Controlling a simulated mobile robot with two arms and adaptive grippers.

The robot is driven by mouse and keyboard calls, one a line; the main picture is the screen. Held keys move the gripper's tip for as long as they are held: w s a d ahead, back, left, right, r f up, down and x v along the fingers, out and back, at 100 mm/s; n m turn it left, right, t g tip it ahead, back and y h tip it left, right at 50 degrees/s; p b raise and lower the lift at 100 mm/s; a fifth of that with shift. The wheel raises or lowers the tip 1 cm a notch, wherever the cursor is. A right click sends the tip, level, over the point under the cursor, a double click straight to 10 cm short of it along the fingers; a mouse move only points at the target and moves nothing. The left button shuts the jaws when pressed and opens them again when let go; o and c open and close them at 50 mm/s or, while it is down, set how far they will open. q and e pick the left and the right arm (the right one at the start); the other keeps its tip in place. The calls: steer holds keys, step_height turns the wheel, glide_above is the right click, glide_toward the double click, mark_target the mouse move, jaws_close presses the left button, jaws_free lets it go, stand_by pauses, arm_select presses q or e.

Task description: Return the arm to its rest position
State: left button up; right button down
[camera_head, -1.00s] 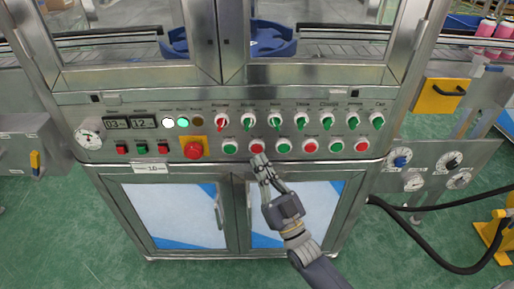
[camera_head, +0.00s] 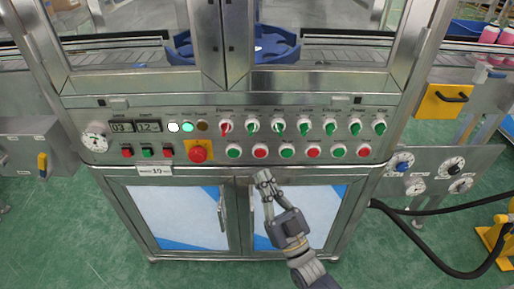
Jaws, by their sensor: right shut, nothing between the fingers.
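My right gripper (camera_head: 267,178) is shut and empty. It appears just below the row of round push buttons, over the top of the lower cabinet doors in the picture. Its arm comes in from the bottom, right of centre. It looks apart from the panel, with no button under its fingertips. The control panel (camera_head: 330,108) has a row of switches above a row of green and red buttons. My left gripper is not in view.
A red emergency button (camera_head: 197,151) on a yellow plate is at the panel's left. A gauge plate (camera_head: 470,165) is on the right, with black hoses (camera_head: 440,212) below it. Green floor (camera_head: 395,265) is clear in front of the cabinet.

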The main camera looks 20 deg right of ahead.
steer(key=shift+f, duration=0.1)
step_height(320, 180, down, 20)
steer(key=w+g+h, duration=0.1)
steer(key=g+h, duration=0.2)
steer(key=g, duration=0.5)
steer(key=s+d+f+g+h, duration=0.1)
steer(key=s+f+g, duration=0.4)
steer(key=f, duration=0.5)
steer(key=s+d+f+g+h, duration=0.1)
steer(key=s+d+f+g, duration=0.15)
steer(key=s+f, duration=0.6)
steer(key=s+d+f+m+g+h, duration=0.1)
steer(key=s+d+f+g, duration=0.1)
steer(key=s+f+g, duration=0.75)
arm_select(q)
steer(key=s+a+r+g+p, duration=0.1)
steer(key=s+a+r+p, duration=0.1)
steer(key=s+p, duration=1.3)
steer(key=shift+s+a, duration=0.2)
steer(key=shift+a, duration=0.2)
arm_select(e)
steer(key=s+d+r, duration=0.1)
steer(key=s, duration=0.8)
steer(key=s+d+r+t, duration=0.1)
steer(key=s, duration=0.8)
steer(key=shift+s+d+t+h, duration=0.3)
steer(key=shift+s+d, duration=0.05)
steer(key=shift+d, duration=0.05)
